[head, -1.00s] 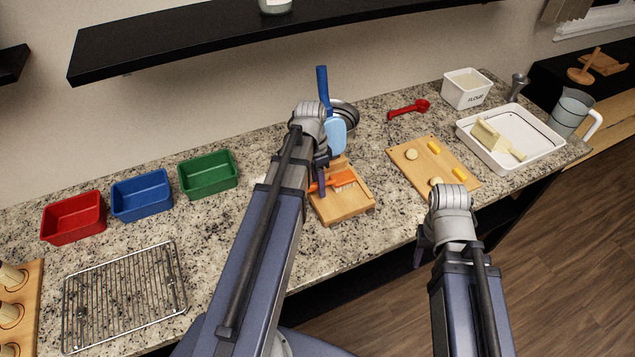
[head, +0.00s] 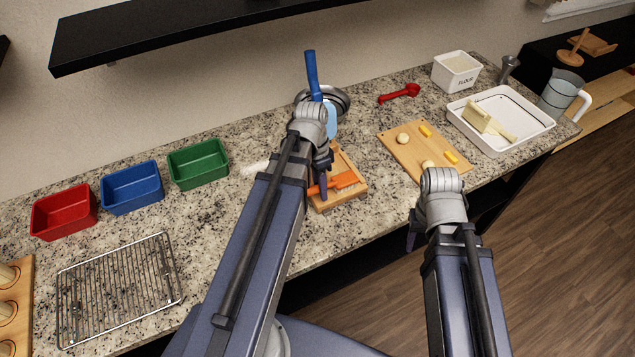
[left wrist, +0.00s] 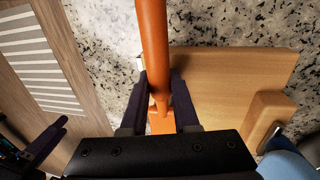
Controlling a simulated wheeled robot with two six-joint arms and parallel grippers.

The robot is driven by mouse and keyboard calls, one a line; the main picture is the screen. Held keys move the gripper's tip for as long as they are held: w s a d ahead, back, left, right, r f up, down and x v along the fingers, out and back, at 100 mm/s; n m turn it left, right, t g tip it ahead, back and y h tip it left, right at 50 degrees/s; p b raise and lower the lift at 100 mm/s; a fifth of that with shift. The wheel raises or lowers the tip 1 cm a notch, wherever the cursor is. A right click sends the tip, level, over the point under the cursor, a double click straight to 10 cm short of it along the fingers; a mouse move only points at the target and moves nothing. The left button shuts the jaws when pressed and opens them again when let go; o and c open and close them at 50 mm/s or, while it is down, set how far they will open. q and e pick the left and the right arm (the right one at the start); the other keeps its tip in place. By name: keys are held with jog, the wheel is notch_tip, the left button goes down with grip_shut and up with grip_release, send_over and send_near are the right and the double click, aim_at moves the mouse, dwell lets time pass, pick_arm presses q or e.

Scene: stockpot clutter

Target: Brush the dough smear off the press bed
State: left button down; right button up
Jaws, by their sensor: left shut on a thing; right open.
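My left gripper (head: 322,188) is shut on the handle of an orange brush (head: 343,180), which lies across the wooden press bed (head: 325,205) near its front part. In the left wrist view the orange handle (left wrist: 153,40) runs between the two dark fingers (left wrist: 158,100), with the pale wooden bed (left wrist: 225,80) below and to the right. The bristles are mostly hidden, and I cannot make out the dough smear. My right gripper (head: 414,240) is open and empty, in front of the counter edge.
A blue-handled tool (head: 312,75) stands behind the bed beside a metal bowl (head: 340,98). A board with dough pieces (head: 400,155) and a white tray (head: 530,135) lie to the right. Green (head: 198,165), blue and red bins and a wire rack (head: 115,290) are left.

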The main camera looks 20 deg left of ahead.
pick_arm(q)
jog(key=shift+s+d+f, duration=0.1)
jog(key=shift+s+d, duration=0.55)
jog(key=shift+d, duration=0.05)
notch_tip(320, 180, up, 6)
jog(key=p, duration=0.6)
notch_tip(320, 180, up, 3)
jog(key=p, duration=0.3)
jog(key=shift+f, duration=0.1)
dwell(0.5)
